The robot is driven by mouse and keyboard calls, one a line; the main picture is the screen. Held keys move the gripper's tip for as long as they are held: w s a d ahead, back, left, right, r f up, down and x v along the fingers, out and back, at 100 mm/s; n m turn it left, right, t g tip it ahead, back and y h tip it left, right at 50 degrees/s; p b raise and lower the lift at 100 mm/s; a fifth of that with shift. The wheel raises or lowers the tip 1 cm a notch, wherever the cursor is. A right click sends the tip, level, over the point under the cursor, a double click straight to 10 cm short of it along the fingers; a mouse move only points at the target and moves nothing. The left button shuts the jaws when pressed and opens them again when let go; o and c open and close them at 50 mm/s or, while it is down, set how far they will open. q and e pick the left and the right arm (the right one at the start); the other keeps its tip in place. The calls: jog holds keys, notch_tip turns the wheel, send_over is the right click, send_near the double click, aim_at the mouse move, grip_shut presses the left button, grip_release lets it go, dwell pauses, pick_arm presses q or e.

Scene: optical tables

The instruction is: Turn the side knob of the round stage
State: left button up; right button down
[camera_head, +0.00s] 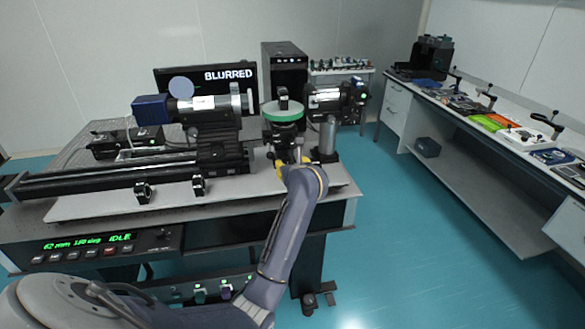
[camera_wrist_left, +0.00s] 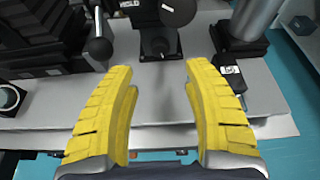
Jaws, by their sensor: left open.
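The round stage (camera_head: 284,112) has a green rim and a black post and stands near the right end of the optical table. My left gripper (camera_head: 290,161), with yellow fingers, is just in front of and below it. In the left wrist view the gripper (camera_wrist_left: 158,72) is open, with nothing between its fingers. Beyond the fingertips is a black mount (camera_wrist_left: 159,42) with a dark round part bearing a white mark (camera_wrist_left: 178,10), possibly the side knob. A black ball-ended lever (camera_wrist_left: 98,48) stands to its left. My right gripper is not in view.
A camera-like barrel (camera_head: 205,103) is left of the stage, another instrument (camera_head: 328,97) right of it. A monitor (camera_head: 231,74) behind reads "BLURRED". A control box (camera_head: 95,249) on the table's front reads "IDLE". A side bench (camera_head: 490,115) is at right. The floor between is clear.

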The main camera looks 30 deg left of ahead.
aim_at(287, 160)
pick_arm(q)
jog(key=shift+v, duration=1.45)
jog(key=shift+o, duration=0.2)
jog(key=shift+n, duration=0.4)
jog(key=v, duration=0.5)
jog(key=shift+s+a, duration=0.25)
jog(key=shift+c, duration=0.2)
jog(key=x, duration=1.7)
jog(key=shift+w+d, duration=0.2)
jog(key=shift+w, duration=0.1)
grip_shut()
